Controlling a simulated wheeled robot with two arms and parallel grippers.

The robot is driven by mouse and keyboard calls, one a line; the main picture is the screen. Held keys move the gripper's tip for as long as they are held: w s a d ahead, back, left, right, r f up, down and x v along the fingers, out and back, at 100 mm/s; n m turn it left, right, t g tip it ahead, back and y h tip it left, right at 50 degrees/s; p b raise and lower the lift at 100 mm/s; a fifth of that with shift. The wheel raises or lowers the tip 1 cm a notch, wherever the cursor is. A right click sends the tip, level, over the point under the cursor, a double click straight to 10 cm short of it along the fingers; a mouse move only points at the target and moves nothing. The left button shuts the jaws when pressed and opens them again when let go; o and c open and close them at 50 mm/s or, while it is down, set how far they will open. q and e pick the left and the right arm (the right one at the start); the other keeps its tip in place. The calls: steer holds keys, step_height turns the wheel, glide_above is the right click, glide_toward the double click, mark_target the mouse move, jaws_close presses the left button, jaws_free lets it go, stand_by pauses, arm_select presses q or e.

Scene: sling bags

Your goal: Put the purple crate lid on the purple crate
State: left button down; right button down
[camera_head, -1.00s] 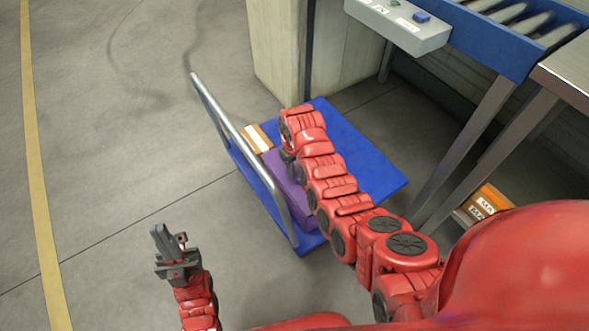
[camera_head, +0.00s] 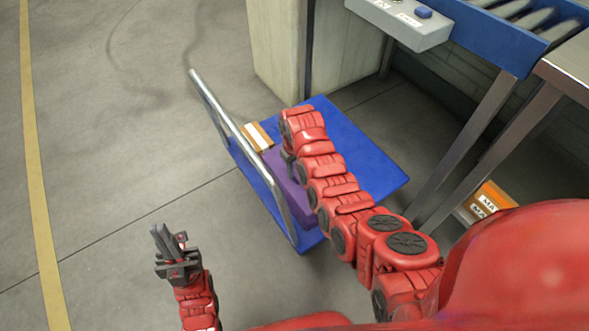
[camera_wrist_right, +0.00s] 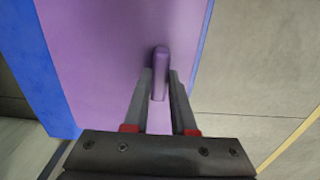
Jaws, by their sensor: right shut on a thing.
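A purple flat surface with a raised purple handle (camera_wrist_right: 160,65) fills much of the right wrist view. My right gripper (camera_wrist_right: 160,97) is shut on this handle, one finger on each side. In the head view, purple (camera_head: 285,180) shows on the blue trolley, beside its rail and partly behind my right arm. I cannot tell there where lid ends and crate begins, or whether the lid rests on the crate. The right fingertips are hidden in the head view. My left gripper (camera_head: 165,240) is over bare floor at the lower left, away from the trolley, with nothing visible in it.
The blue trolley (camera_head: 362,160) has a metal push rail (camera_head: 235,135) along its left side. An orange and white box (camera_head: 257,136) lies beside the purple object. A concrete pillar (camera_head: 278,50) stands behind. The conveyor (camera_head: 470,40) and its legs are at right. The left floor is clear.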

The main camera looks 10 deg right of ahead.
steer(key=shift+f, duration=0.25)
steer(key=c, duration=0.7)
jaws_free()
steer(key=shift+o, duration=0.2)
step_height(320, 180, up, 17)
steer(key=p, duration=0.8)
steer(key=shift+r, duration=0.2)
steer(key=shift+f, duration=0.1)
